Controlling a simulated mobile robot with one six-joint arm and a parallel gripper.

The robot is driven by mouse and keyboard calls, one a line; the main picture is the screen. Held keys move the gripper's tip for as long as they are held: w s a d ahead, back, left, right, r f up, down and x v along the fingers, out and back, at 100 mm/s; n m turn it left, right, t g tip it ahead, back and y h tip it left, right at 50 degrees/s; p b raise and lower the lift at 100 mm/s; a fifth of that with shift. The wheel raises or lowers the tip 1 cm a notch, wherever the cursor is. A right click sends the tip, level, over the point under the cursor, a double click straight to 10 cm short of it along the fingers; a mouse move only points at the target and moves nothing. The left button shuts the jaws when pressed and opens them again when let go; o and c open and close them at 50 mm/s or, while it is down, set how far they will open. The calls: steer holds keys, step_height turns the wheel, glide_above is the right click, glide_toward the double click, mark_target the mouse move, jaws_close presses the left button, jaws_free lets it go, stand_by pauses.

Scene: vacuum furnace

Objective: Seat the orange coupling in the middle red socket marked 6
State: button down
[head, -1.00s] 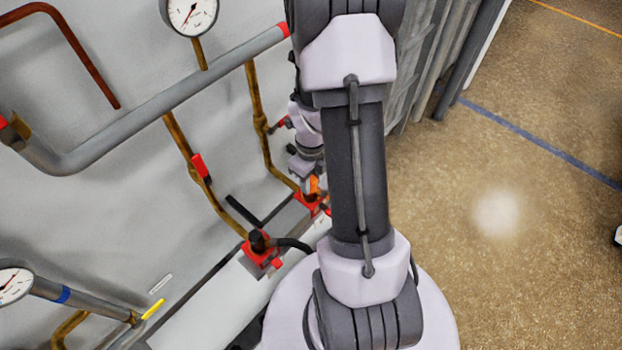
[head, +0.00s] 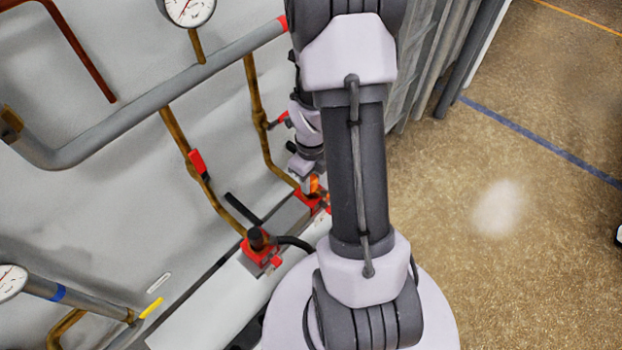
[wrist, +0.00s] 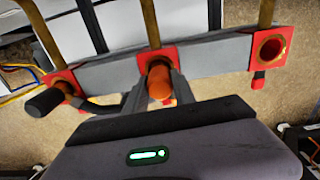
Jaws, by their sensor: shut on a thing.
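The orange coupling (wrist: 160,82) is between the two fingers of my gripper (wrist: 157,88), which is shut on it. The coupling's far end overlaps the opening of the middle red socket (wrist: 150,54) in the wrist view. I cannot tell how far it is inside, and no number is readable. In the head view the orange coupling (head: 314,184) shows small beside my arm, just above the red socket (head: 306,199). My gripper (head: 304,170) is partly hidden there by my arm.
The left red socket (wrist: 60,79) holds a black fitting (wrist: 45,101) with a hose. The right red socket (wrist: 271,46) is empty, with a round opening. Brass pipes and a grey pipe (head: 170,93) run along the wall. Open floor lies right.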

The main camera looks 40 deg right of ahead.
steer(key=shift+f, duration=0.2)
stand_by(0.3)
steer(key=c, duration=0.9)
jaws_free()
steer(key=shift+c, duration=0.2)
step_height(320, 180, up, 18)
steer(key=p, duration=0.3)
steer(key=shift+f+p, duration=0.25)
steer(key=shift+p, duration=0.05)
